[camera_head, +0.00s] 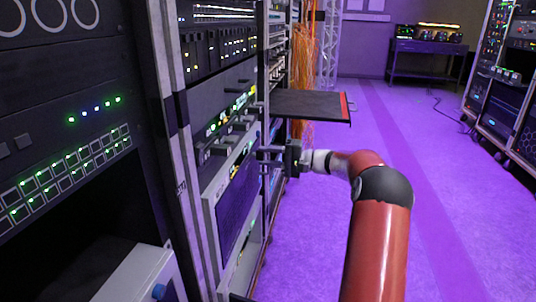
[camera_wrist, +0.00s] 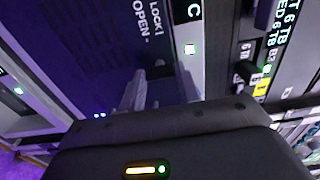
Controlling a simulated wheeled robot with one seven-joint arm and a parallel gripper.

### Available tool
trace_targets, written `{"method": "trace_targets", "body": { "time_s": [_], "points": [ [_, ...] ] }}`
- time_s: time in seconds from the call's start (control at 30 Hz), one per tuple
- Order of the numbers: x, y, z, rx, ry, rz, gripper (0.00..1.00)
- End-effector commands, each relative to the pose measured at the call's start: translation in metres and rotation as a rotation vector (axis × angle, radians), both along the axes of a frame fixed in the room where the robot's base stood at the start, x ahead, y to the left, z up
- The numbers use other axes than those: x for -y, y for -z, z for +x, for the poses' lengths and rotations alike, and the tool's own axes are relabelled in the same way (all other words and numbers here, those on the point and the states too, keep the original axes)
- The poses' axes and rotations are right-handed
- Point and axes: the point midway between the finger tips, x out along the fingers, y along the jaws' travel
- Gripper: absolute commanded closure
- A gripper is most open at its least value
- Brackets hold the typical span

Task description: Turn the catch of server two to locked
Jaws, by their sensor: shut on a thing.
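My gripper (camera_head: 268,156) reaches in from the right to the front of the middle rack and also shows in the wrist view (camera_wrist: 160,88). Its two grey fingers are closed in on the catch at the server's front, beside the printed words LOCK and OPEN (camera_wrist: 152,45). The catch is mostly hidden between and behind the fingers, so its angle cannot be read. The server's dark blue front panel (camera_wrist: 85,45) fills the upper left of the wrist view. In the head view a dark blue panel in a grey frame (camera_head: 236,203) lies just left of the gripper. I cannot read which server number it bears.
A black shelf with a red edge (camera_head: 311,106) sticks out of the rack just above and beyond my gripper. Orange cables (camera_head: 302,60) hang behind it. Another rack (camera_head: 515,90) stands at the right. The purple aisle floor (camera_head: 450,200) is clear.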

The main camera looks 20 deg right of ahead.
Motion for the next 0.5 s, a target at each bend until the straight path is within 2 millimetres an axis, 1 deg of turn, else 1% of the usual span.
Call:
{"method": "trace_targets", "body": {
  "time_s": [0.47,0.5],
  "points": [
    [0.0009,0.0002,0.0004,-0.014,0.003,0.009,0.90],
    [0.0009,0.0002,0.0004,-0.013,0.003,0.009,0.66]
  ]
}}
